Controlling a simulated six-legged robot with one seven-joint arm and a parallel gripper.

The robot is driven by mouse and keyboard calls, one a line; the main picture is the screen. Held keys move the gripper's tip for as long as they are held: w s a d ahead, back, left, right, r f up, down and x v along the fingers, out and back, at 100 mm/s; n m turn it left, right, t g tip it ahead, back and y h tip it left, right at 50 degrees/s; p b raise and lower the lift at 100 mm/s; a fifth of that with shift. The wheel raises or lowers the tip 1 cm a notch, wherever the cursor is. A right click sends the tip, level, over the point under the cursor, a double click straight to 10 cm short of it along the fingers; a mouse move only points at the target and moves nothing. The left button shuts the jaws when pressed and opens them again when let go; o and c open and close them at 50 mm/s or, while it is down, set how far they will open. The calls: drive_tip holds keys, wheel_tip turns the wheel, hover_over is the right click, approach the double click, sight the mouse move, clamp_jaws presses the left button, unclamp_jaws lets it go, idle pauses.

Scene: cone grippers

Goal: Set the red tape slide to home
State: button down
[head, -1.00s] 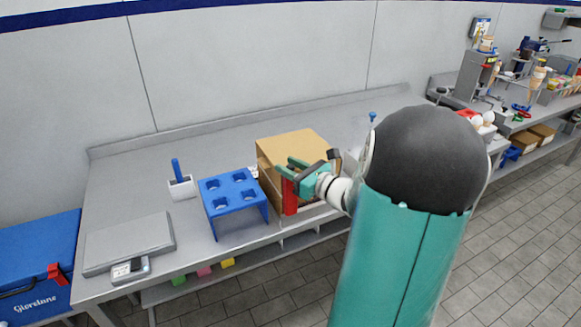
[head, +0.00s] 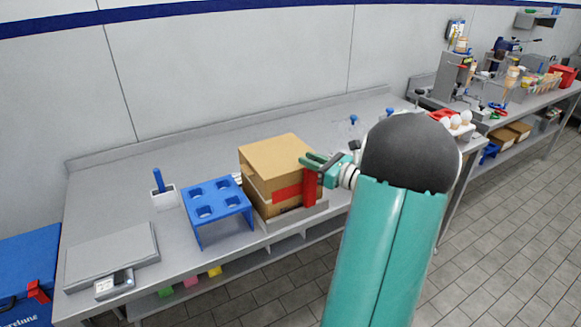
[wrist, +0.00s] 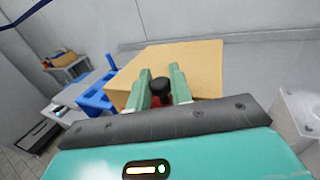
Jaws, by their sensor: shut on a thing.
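The red tape slide (head: 310,188) stands upright at the right end of the cardboard box's front face. A red band (head: 286,193) runs across that face to its left. The cardboard box (head: 278,154) sits in a low grey holder (head: 290,219) at the bench's front edge. My gripper (head: 312,160) is at the top of the slide. In the wrist view, its fingers (wrist: 160,78) are shut on the slide's black knob (wrist: 160,86), and a little red shows below the knob. The box top (wrist: 195,60) lies just beyond the fingers.
A blue cone stand (head: 215,190) is left of the box. A white cup with a blue handle (head: 163,197) and a flat grey plate (head: 110,257) are farther left. The bench (head: 220,150) is clear behind the box.

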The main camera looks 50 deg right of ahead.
drive_tip(key=d, duration=0.1)
drive_tip(key=s+d, duration=0.1)
drive_tip(key=d, duration=0.2)
drive_tip(key=shift+s+d, duration=0.25)
drive_tip(key=shift+d, duration=0.05)
drive_tip(key=c, duration=1.3)
unclamp_jaws()
drive_tip(key=shift+d, duration=0.2)
drive_tip(key=shift+c, duration=0.2)
drive_tip(key=s+d, duration=0.1)
drive_tip(key=s, duration=1.2)
drive_tip(key=shift+s, duration=0.35)
